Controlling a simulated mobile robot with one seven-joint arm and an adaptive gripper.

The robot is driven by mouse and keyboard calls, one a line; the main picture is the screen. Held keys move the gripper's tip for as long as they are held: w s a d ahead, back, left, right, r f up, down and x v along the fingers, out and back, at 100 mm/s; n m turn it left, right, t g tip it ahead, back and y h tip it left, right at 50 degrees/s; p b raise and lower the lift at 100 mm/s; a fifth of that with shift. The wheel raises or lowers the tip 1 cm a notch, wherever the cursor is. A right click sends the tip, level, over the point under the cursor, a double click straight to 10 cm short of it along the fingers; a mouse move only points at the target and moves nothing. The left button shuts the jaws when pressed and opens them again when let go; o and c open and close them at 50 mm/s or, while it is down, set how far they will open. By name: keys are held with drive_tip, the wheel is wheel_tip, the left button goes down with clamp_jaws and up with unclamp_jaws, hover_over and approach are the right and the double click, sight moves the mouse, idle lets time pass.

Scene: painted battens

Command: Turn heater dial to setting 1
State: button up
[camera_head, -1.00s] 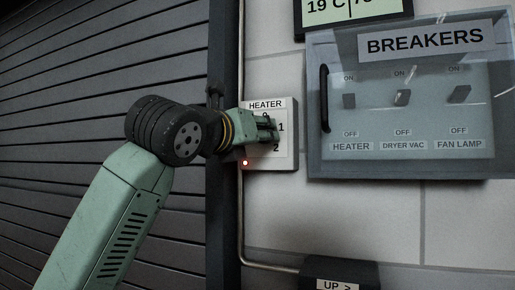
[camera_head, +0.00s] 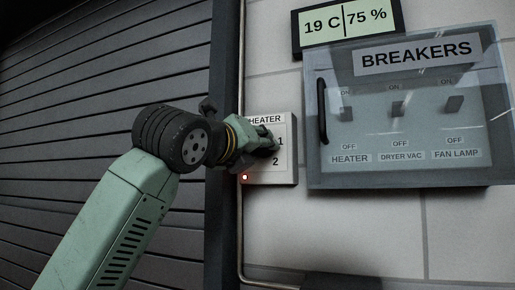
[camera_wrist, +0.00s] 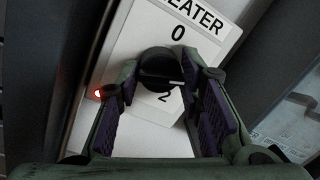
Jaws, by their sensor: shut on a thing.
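The white heater panel (camera_head: 286,168) is on the tiled wall and also fills the top of the wrist view (camera_wrist: 205,52). Its dial (camera_wrist: 160,66) is a round black knob with a white mark on its lower right side. The 0 is above the knob and the 2 below it. My gripper (camera_wrist: 161,72) is shut on the dial, one finger on each side. In the head view my gripper (camera_head: 268,142) covers the dial.
A red light (camera_head: 244,177) glows at the panel's lower left. A clear-covered breaker box (camera_head: 408,172) is close on the right, with a display (camera_head: 350,27) above it. A dark post and a pipe (camera_head: 241,230) run along the left, beside a slatted shutter (camera_head: 90,70).

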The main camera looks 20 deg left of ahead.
drive_tip(key=shift+r, duration=0.1)
drive_tip(key=o, duration=1.2)
drive_tip(key=shift+c, duration=0.2)
drive_tip(key=s+f, duration=0.1)
drive_tip(key=s, duration=1.1)
drive_tip(key=shift+a+f, duration=0.2)
drive_tip(key=shift+a, duration=0.25)
